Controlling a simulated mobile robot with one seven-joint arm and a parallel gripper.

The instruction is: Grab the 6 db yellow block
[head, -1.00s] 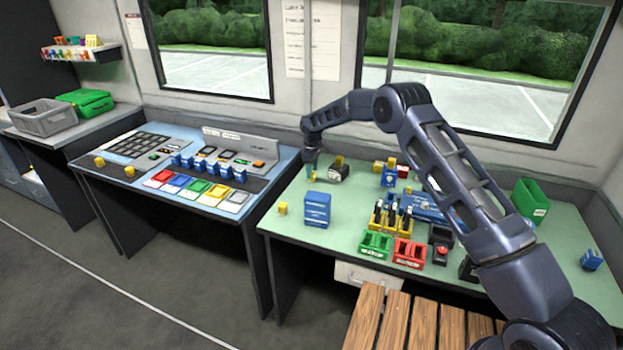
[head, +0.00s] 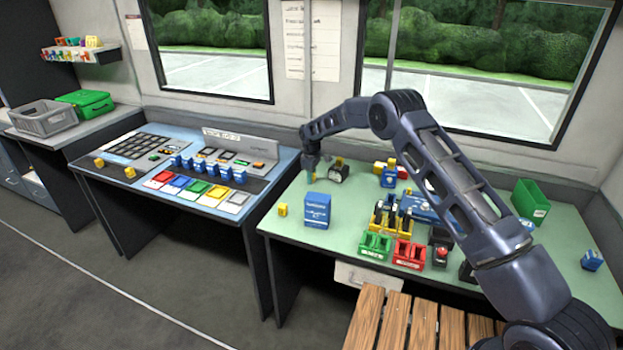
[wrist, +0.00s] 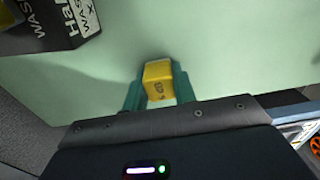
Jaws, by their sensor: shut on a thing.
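In the wrist view, a small yellow block (wrist: 158,80) sits between the two teal fingers of my gripper (wrist: 157,88), which touch it on both sides. Dark marks show on its face, but they are too small to read surely. The green table top lies just beyond it. In the head view my gripper (head: 312,174) points down at the far left part of the green table, and only a sliver of yellow shows at its fingertips. I cannot tell whether the block rests on the table or is slightly raised.
A black box with white lettering (wrist: 55,22) stands close by at upper left in the wrist view. In the head view, a blue box (head: 317,210) and another yellow block (head: 283,210) stand nearer the front edge. Coloured racks (head: 408,254) crowd the table's middle.

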